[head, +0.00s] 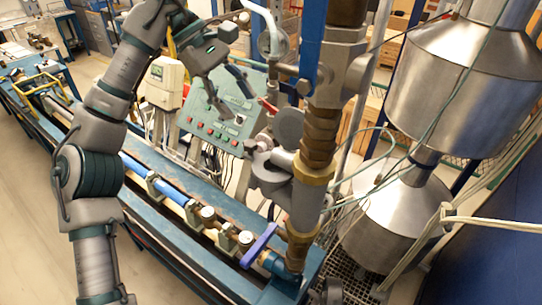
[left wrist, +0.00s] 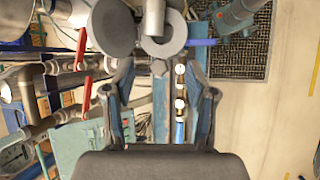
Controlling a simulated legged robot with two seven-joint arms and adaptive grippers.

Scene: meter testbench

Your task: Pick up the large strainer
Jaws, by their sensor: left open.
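A grey metal fitting (head: 270,172) with round, disc-like ends sits on the upright pipe, right of centre in the head view. It may be the large strainer, but I cannot tell for certain. Grey round parts (left wrist: 113,27) that look like the same fitting show at the top of the left wrist view. My left gripper (head: 236,102) is open and empty, up and to the left of this fitting, in front of the control panel. In the left wrist view its two fingers (left wrist: 162,92) are spread wide with nothing between them. My right gripper is not in view.
A control panel (head: 222,118) with buttons stands behind my left gripper. A thick brass-and-grey upright pipe (head: 318,135) and a blue post are close on its right. Large steel tanks (head: 450,85) stand further right. A blue bench (head: 175,240) with a pipe run lies below.

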